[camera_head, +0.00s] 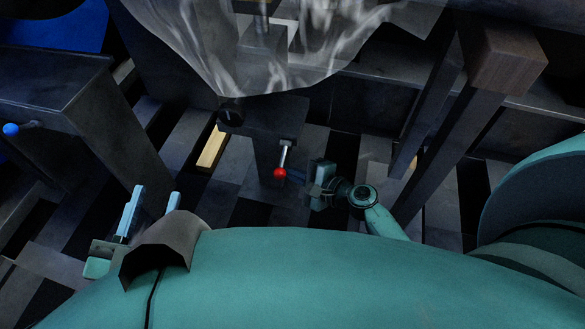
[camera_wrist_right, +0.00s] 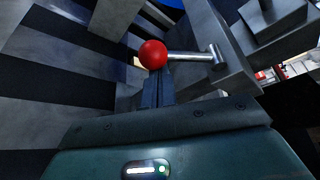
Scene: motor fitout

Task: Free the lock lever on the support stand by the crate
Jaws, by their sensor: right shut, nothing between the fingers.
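The lock lever (camera_head: 286,153) is a short metal rod with a red ball knob (camera_head: 280,173). It sticks out from the dark support stand (camera_head: 262,116) in the middle of the head view. In the right wrist view the red ball (camera_wrist_right: 153,54) is at the fingertips, with the rod (camera_wrist_right: 190,57) running right to its pivot. My right gripper (camera_head: 298,177) is shut and empty, its tips at or just beside the ball; I cannot tell whether they touch. My left gripper (camera_head: 151,203) is open and empty at lower left, away from the lever. I cannot make out the crate for certain.
Clear crumpled plastic sheeting (camera_head: 265,60) hangs above the stand. A dark bench (camera_head: 55,85) with a blue ball knob (camera_head: 11,129) is at left. A dark post with a wooden block (camera_head: 508,55) stands at right. Striped floor shows between them.

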